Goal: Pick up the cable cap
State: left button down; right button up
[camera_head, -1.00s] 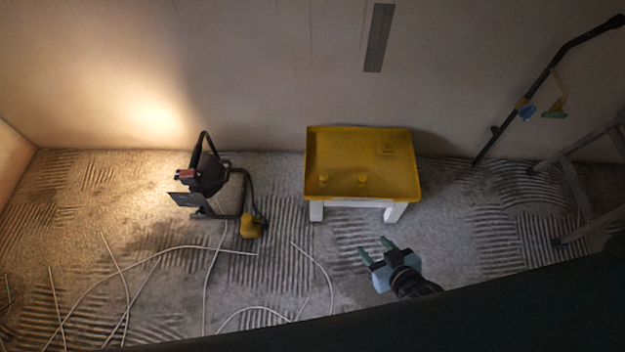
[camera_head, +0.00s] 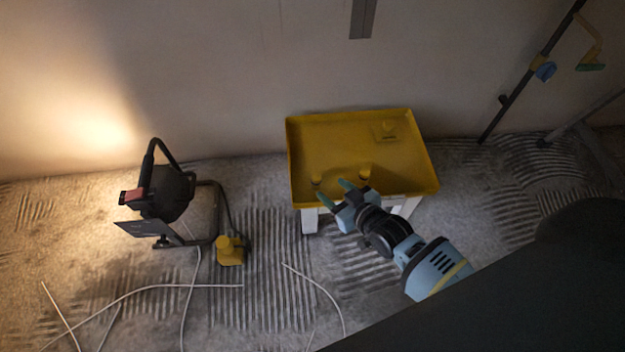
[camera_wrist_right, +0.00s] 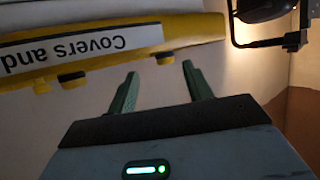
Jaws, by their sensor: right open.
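A shallow yellow tray (camera_head: 420,186) stands on white legs against the wall. Two small yellow caps, a left one (camera_head: 318,179) and a right one (camera_head: 365,173), stand near its front edge. A third yellow piece (camera_head: 388,127) lies at the back right; I cannot tell which is the cable cap. My right gripper (camera_head: 334,193) is open and empty at the tray's front edge, its fingertips near the two caps. The right wrist view shows the fingers (camera_wrist_right: 158,88) apart, the tray's "Covers and" label (camera_wrist_right: 80,48) upside down, and dark-looking caps (camera_wrist_right: 165,58). My left gripper is not in view.
A work lamp (camera_head: 165,190) stands to the left, with a yellow block (camera_head: 231,250) beside it. White cables (camera_head: 140,288) lie on the ridged floor. A dark pole (camera_head: 530,75) leans on the wall at right, near a ladder (camera_head: 585,115).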

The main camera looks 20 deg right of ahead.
aim_at(319, 183)
jog(key=shift+b+x, duration=0.55)
jog(key=shift+x, duration=0.25)
jog(key=shift+b+x, duration=0.45)
jog(key=shift+x, duration=0.4)
jog(key=b+x, duration=0.2)
jog(key=x, duration=0.1)
jog(key=shift+a+f, duration=0.2)
jog(key=shift+a, duration=0.15)
jog(key=shift+w+a+f+b, duration=0.1)
jog(key=shift+w+a+b, duration=0.05)
jog(key=shift+w+b, duration=0.3)
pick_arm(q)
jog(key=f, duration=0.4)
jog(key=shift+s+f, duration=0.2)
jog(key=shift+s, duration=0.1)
pick_arm(e)
jog(key=shift+c, duration=0.2)
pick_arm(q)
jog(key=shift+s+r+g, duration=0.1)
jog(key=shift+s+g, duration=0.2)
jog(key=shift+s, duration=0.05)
pick_arm(e)
jog(key=c, duration=1)
